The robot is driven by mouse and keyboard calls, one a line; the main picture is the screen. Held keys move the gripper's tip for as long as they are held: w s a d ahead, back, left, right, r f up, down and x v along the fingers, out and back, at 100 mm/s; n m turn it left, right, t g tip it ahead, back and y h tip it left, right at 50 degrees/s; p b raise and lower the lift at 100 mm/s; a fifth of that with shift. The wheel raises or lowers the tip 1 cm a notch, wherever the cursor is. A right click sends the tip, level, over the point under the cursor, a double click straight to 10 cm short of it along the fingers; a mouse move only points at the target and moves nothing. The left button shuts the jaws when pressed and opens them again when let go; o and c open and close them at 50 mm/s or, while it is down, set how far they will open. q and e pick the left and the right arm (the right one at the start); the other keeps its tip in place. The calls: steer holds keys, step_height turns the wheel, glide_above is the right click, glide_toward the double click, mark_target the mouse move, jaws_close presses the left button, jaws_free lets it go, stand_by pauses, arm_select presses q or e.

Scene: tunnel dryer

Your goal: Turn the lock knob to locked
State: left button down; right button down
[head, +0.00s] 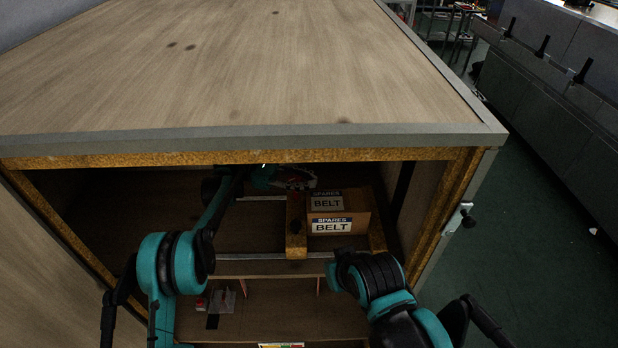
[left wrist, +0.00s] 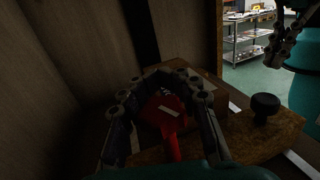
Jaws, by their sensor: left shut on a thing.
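My left gripper (left wrist: 170,88) has its fingers closed around a red piece (left wrist: 168,118) with a white mark and a red stem below it. In the head view my left arm reaches under the wooden top, and its gripper (head: 290,181) is dim behind the front edge, left of the boxes. A black round knob (left wrist: 265,105) stands on a wooden board to the right of the gripper, apart from it. I cannot tell which of these is the lock knob. What looks like part of my right gripper (left wrist: 284,42) shows at the upper right; its opening is unclear.
A latch with a black knob (head: 468,217) is on the right front post. A lower shelf (head: 270,310) holds small items.

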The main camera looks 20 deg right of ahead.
arm_select(q)
steer(key=shift+s+m+g+y, duration=0.15)
steer(key=shift+m+g+y, duration=0.35)
steer(key=shift+m+g, duration=0.15)
steer(key=shift+a+g, duration=0.1)
steer(key=shift+g, duration=0.15)
steer(key=c, duration=1.1)
jaws_free()
step_height(320, 180, up, 10)
steer(key=shift+o, duration=0.4)
